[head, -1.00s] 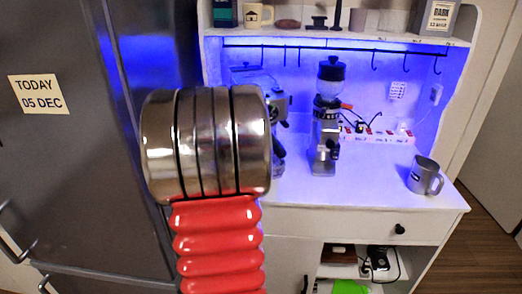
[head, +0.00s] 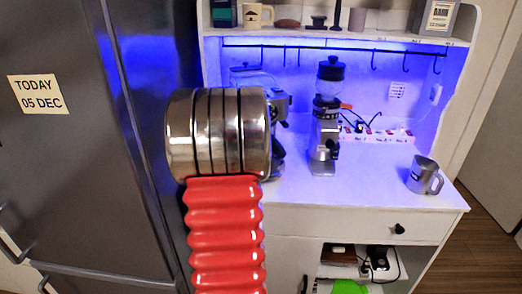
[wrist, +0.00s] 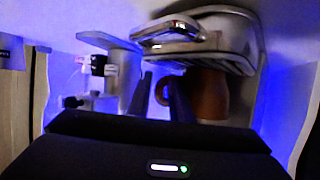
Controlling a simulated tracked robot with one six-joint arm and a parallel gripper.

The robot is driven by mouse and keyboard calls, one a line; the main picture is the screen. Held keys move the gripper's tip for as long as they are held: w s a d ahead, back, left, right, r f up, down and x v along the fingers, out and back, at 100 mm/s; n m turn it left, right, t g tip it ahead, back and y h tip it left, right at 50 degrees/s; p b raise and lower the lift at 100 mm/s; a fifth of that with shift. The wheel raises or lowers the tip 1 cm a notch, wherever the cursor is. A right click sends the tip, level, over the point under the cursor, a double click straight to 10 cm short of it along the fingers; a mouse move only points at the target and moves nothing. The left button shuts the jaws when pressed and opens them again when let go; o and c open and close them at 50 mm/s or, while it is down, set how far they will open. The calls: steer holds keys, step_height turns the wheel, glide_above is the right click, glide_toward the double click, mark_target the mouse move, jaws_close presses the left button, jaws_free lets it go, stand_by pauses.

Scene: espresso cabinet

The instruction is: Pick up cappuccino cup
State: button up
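A brown cup (wrist: 210,95) shows in the wrist view, right of centre. Its curved handle (wrist: 161,88) is on its left side. I take it to be the cappuccino cup, but no label can be read. My gripper (wrist: 158,100) points toward it. Its two dark fingers are apart, and the handle shows between them in the picture. Whether they touch the handle I cannot tell. The right finger overlaps the edge of the cup. In the head view my arm hides the gripper, and the brown cup cannot be seen.
A silver espresso machine (wrist: 195,35) is close to the cup in the wrist view. The head view shows a grinder (head: 325,120), a grey metal mug (head: 424,175) at the counter's right and a power strip (head: 380,136). A fridge (head: 75,170) stands left.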

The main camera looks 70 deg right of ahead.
stand_by(0.3)
jaws_close()
stand_by(0.3)
